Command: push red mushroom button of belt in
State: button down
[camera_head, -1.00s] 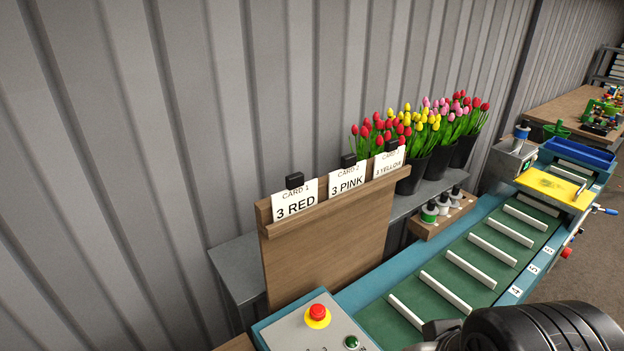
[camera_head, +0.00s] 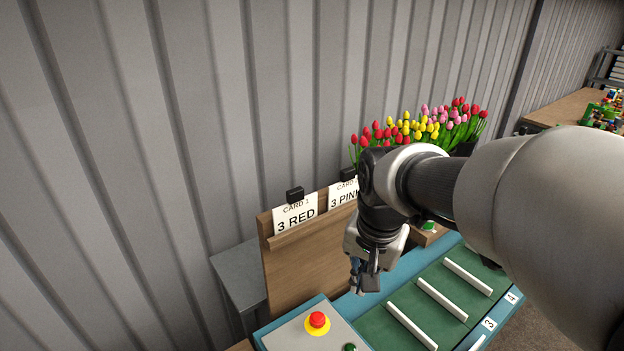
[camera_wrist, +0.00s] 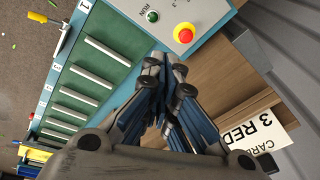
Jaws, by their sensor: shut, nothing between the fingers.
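The red mushroom button (camera_head: 317,320) sits on a yellow disc on the grey control panel (camera_head: 290,337) at the bottom of the head view. In the wrist view the red button (camera_wrist: 185,35) is near the top, beyond the fingertips and a little to their right. My gripper (camera_head: 364,285) points down above the near end of the green belt (camera_head: 390,318), to the right of the button and apart from it. In the wrist view my gripper (camera_wrist: 167,75) is shut and empty. The button's full height shows; nothing covers it.
A green RUN button (camera_wrist: 152,16) is beside the red one on the panel. A wooden card board (camera_head: 300,270) with cards stands behind. White slats cross the belt. Tulip buckets stand farther back, partly hidden by my arm.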

jog(key=w+a+f+m+g+p, duration=0.1)
jog(key=w+a+f+m+p, duration=0.15)
jog(key=w+f, duration=0.4)
jog(key=m+g+p, duration=0.1)
jog(key=m, duration=0.2)
send_over(322, 314)
notch_tip(322, 314, down, 8)
jog(key=shift+r, duration=0.2)
notch_tip(322, 314, down, 14)
jog(key=b, duration=0.2)
jog(key=shift+b, duration=0.4)
